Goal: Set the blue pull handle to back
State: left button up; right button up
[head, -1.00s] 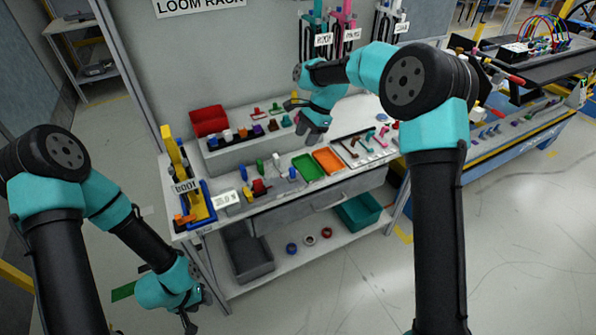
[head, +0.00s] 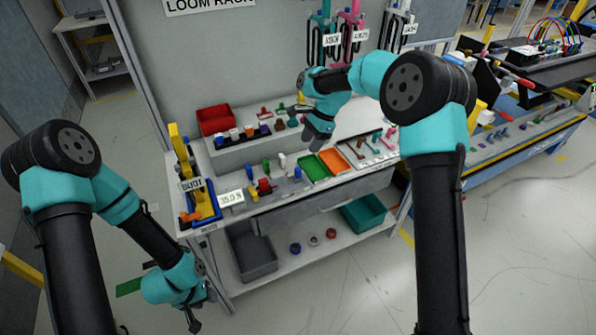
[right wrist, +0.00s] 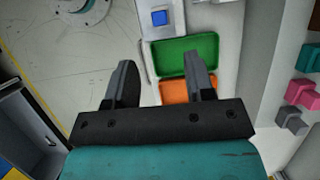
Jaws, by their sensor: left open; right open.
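A small blue handle (head: 298,172) stands on the grey control panel, just left of the green tray. In the right wrist view, a blue square piece (right wrist: 159,18) sits on a light plate beyond the green tray; it looks like the same handle seen from above. My right gripper (right wrist: 160,75) is open and empty, above the orange and green trays and short of the blue piece. In the head view my right gripper (head: 318,138) hangs over the bench behind the trays. My left gripper (head: 200,308) is open, low at the bench's left front, far from the handle.
A green tray (head: 315,168) and an orange tray (head: 334,160) lie beside the panel. Green, red and white controls stand left of the blue handle. A yellow post (head: 180,158) rises at the bench's left end. A raised shelf with several coloured pieces runs behind.

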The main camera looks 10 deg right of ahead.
aim_at(299, 168)
jog(key=x, duration=1.2)
jog(key=shift+f, duration=0.15)
jog(key=shift+c, duration=0.4)
grip_shut()
